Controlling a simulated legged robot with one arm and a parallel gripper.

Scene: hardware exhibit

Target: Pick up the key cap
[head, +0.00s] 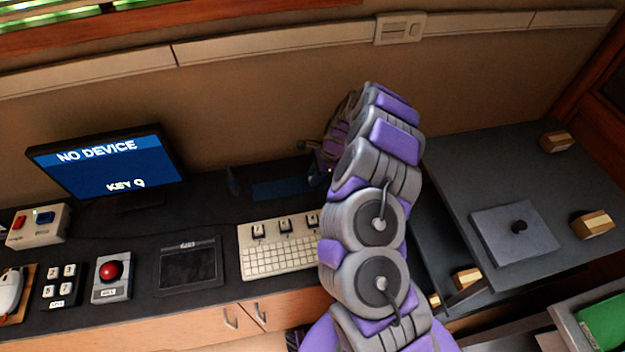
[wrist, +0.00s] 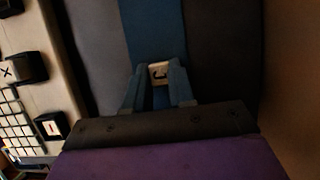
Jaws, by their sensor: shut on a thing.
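A small pale key cap with a dark mark on top (wrist: 158,72) sits between the fingertips of my gripper (wrist: 158,80) in the wrist view. My gripper is shut on it. A blue strip (wrist: 150,25) lies beneath and beyond the fingers; I cannot tell whether the cap touches it. In the head view my arm hides most of the gripper, and the held cap cannot be made out. The cream keyboard (head: 275,258) stands left of my arm, with several larger dark-based key caps along its back row, such as one at the left (head: 258,231).
A monitor (head: 105,165) reads "NO DEVICE" and "KEY Q". A red button box (head: 111,273), a small key pad (head: 62,287) and a dark tablet (head: 188,266) stand left of the keyboard. A grey cabinet (head: 480,180) is at the right. The wall rises behind the desk.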

